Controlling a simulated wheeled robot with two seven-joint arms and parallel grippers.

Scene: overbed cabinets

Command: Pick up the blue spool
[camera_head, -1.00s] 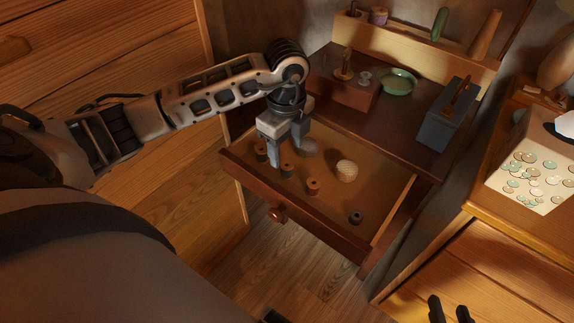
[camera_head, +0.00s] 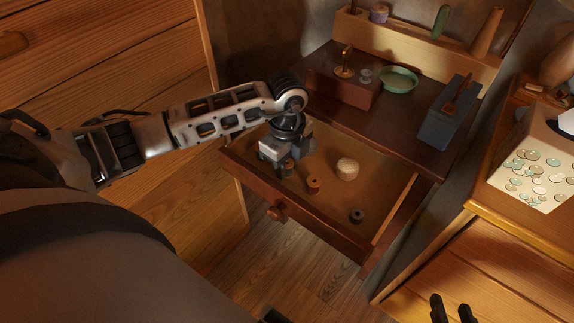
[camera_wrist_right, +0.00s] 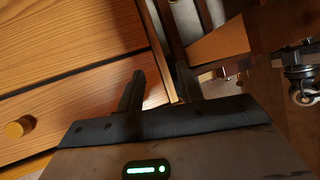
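My left gripper (camera_head: 277,168) points down into the open drawer (camera_head: 328,229), low among the spools at its left end. Its fingertips are partly hidden, so I cannot tell whether it is open or holds anything. A brownish spool (camera_head: 288,169) shows right at its fingers. An orange-red spool (camera_head: 313,186) stands to the right of it. A small dark grey spool (camera_head: 356,216) is near the drawer's front right. No spool looks clearly blue; the gripper hides part of the drawer. My right gripper (camera_head: 452,310) is open and empty at the lower right, also in the right wrist view (camera_wrist_right: 160,92).
A pale woven ball (camera_head: 347,169) lies in the drawer's middle. The cabinet top above holds a brown box (camera_head: 342,88), a green dish (camera_head: 398,80) and a dark blue-grey box (camera_head: 448,112). A wooden cabinet (camera_head: 120,70) stands at left.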

